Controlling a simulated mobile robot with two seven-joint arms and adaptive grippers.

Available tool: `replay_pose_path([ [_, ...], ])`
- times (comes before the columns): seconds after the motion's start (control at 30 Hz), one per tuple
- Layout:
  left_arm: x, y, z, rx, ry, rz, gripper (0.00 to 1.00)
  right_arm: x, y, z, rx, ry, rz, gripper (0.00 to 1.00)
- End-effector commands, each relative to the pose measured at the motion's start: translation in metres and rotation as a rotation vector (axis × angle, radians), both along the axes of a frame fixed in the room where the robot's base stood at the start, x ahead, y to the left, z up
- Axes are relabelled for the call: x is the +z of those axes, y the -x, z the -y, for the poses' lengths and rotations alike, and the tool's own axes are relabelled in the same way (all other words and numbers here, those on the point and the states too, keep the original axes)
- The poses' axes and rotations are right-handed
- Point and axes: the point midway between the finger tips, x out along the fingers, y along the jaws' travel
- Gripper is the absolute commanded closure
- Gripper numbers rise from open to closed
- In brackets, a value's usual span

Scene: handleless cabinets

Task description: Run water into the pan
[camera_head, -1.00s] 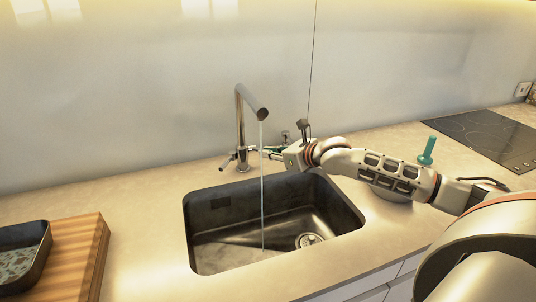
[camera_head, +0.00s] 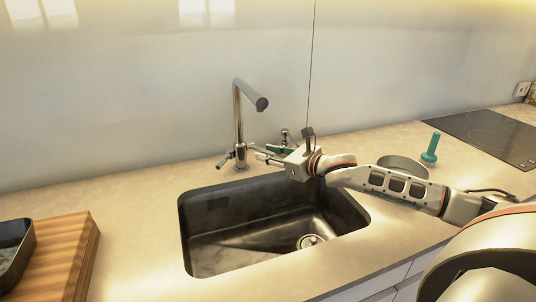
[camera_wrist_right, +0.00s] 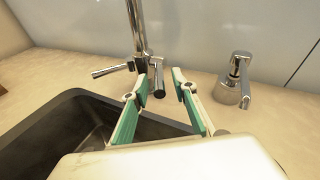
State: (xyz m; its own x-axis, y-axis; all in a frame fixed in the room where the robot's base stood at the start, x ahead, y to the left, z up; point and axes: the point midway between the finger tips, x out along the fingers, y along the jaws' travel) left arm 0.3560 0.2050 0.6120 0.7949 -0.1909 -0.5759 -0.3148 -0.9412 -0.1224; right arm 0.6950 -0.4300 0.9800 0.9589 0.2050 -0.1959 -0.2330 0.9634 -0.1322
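The tall chrome faucet (camera_head: 239,125) stands behind the dark sink, and no water shows below its spout. In the right wrist view its base (camera_wrist_right: 138,45) has a lever (camera_wrist_right: 108,71) to the left and a stubby part (camera_wrist_right: 157,80) to the right. My right gripper (camera_head: 262,153) is open and empty beside the faucet base. In the right wrist view its green-padded fingers (camera_wrist_right: 161,80) are spread, with the stubby part between or just beyond their tips; contact is unclear. The round pan (camera_head: 404,163) with a green handle (camera_head: 430,150) sits on the counter, partly behind my right arm. My left gripper is out of view.
The sink (camera_head: 215,245) is empty. A soap dispenser (camera_wrist_right: 236,80) stands right of the faucet. A wooden board (camera_head: 60,255) with a dark tray (camera_head: 28,255) is at the left, and a black cooktop (camera_head: 490,135) at the right.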

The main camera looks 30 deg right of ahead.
Motion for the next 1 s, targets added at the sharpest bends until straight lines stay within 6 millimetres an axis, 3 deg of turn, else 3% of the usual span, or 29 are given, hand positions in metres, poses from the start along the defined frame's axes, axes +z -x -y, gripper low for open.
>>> replay_pose_path([
  [0.37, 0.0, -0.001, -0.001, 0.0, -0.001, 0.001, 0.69, 0.0, 0.005, 0.001, 0.0, 0.0, -0.002, 0.73],
  [1.0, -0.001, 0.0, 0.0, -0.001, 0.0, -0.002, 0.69, 0.01, 0.064, 0.014, -0.001, 0.001, -0.004, 0.73],
])
